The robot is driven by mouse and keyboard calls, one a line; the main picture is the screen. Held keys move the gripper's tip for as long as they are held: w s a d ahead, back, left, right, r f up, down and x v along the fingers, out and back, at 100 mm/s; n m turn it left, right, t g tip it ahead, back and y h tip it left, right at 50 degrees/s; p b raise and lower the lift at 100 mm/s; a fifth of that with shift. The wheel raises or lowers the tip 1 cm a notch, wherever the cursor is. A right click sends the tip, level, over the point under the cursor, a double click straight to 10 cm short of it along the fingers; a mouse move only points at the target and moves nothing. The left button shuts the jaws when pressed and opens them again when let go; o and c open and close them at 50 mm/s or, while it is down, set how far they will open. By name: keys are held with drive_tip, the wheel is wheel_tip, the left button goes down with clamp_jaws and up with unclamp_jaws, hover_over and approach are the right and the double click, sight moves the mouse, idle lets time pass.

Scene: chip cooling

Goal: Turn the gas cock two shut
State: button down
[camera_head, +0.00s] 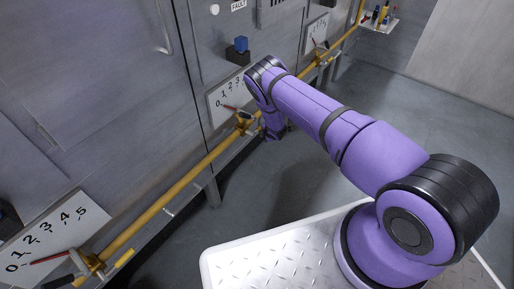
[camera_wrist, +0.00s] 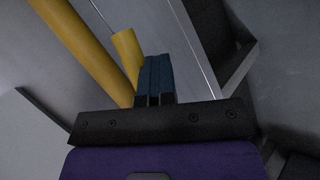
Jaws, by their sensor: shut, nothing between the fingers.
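A yellow gas pipe (camera_head: 190,178) runs along the wall with gas cocks on it, each beside a numbered dial. My gripper (camera_head: 276,132) hangs low just right of this cock, partly hidden by my wrist. In the wrist view my gripper's blue fingers (camera_wrist: 154,78) are together and empty. A short yellow piece (camera_wrist: 127,52), perhaps the cock's lever, is just left of the fingertips; whether they touch I cannot tell. The pipe (camera_wrist: 83,42) runs beyond it.
A near cock (camera_head: 88,264) with a yellow lever and dial (camera_head: 42,236) is at lower left. A far cock (camera_head: 322,58) and dial (camera_head: 316,33) are up the pipe. A small shelf (camera_head: 378,25) holds tools.

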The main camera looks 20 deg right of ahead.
drive_tip(key=shift+w+r, duration=0.1)
drive_tip(key=shift+r, duration=0.4)
drive_tip(key=shift+a, duration=0.15)
idle(0.3)
